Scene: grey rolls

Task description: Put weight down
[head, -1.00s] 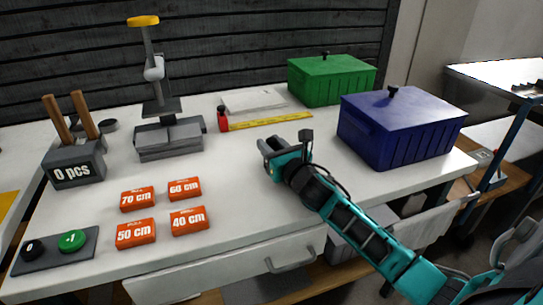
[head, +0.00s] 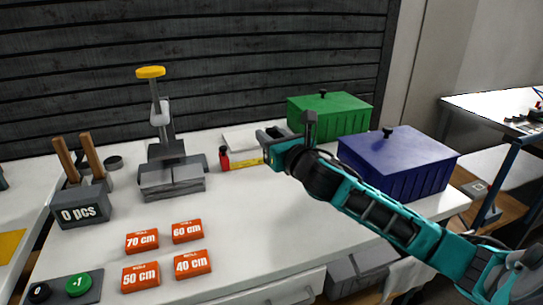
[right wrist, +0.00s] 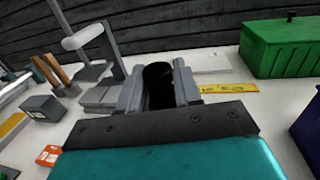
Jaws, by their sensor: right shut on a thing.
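My right gripper (head: 268,137) is raised over the back middle of the white table, in front of the yellow ruler in the head view. In the right wrist view its two grey fingers (right wrist: 158,80) are shut on a dark, round weight (right wrist: 157,88), which sits between them. The weight's lower part is hidden by the gripper body. In the head view I cannot make out the weight at the gripper. My left gripper is not in view.
A grey stand with a yellow top (head: 172,179) is left of my gripper. A green box (head: 330,117) and a blue box (head: 398,165) stand to the right. Several orange cards, including 60 cm (head: 187,231), lie front left. The table middle (head: 265,220) is clear.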

